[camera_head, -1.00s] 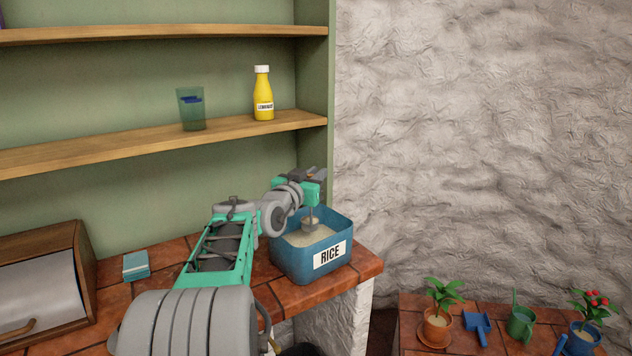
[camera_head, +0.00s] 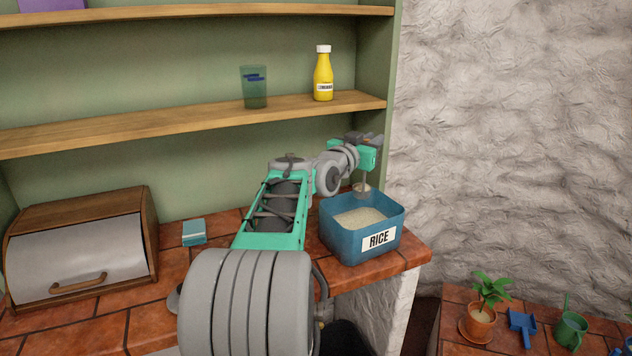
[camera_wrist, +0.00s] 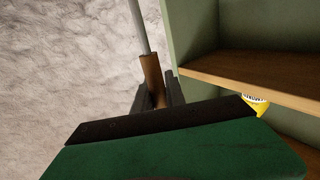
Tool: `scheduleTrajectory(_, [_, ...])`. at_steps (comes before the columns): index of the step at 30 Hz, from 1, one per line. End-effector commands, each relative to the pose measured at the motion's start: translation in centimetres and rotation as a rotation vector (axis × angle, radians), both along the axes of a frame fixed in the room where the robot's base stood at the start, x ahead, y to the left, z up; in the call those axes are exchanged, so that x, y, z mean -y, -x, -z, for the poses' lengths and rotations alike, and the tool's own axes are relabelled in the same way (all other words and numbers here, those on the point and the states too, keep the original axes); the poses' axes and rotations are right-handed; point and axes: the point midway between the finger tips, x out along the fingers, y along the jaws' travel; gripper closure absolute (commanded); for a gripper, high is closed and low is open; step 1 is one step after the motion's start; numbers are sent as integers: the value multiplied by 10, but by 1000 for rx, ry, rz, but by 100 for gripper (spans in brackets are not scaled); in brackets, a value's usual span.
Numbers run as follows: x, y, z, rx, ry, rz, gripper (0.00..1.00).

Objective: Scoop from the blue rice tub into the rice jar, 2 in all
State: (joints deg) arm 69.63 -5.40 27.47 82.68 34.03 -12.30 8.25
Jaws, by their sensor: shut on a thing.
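The blue rice tub (camera_head: 345,243) stands on the tiled counter near its right end, with a RICE label on its front and pale rice (camera_head: 360,218) inside. My gripper (camera_head: 372,150) is above the back right of the tub. It is shut on the handle of a scoop, whose metal cup (camera_head: 362,189) hangs above the tub's back rim. In the wrist view the scoop's wooden grip (camera_wrist: 152,78) sits between the fingers, with a grey rod running up from it. Whether the cup holds rice I cannot tell. I see no rice jar in these views.
A wooden bread bin (camera_head: 140,225) and a small teal box (camera_head: 194,232) are on the counter at left. A shelf (camera_head: 190,124) above carries a green glass (camera_head: 254,90) and a yellow bottle (camera_head: 323,75). A lower table with a potted plant (camera_head: 480,325) is at right.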

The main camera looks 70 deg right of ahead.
Motion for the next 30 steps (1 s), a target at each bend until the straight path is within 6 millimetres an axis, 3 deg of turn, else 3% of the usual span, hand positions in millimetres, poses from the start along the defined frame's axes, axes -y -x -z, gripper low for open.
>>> scheduleTrajectory(4, [-16,-33,-1,5,-1,-45,100])
scheduleTrajectory(8, [-49,-89,4,11,-9,-127,100])
scheduleTrajectory(11, [-87,-137,9,13,-12,-206,100])
scheduleTrajectory(15, [-153,-197,16,11,-12,-335,100])
scheduleTrajectory(18, [-198,-227,22,6,-8,-420,100])
scheduleTrajectory(21, [-230,-244,26,3,-3,-481,100])
scheduleTrajectory(24, [-247,-251,29,1,2,-514,100])
scheduleTrajectory(30, [-251,-253,31,0,4,-521,100])
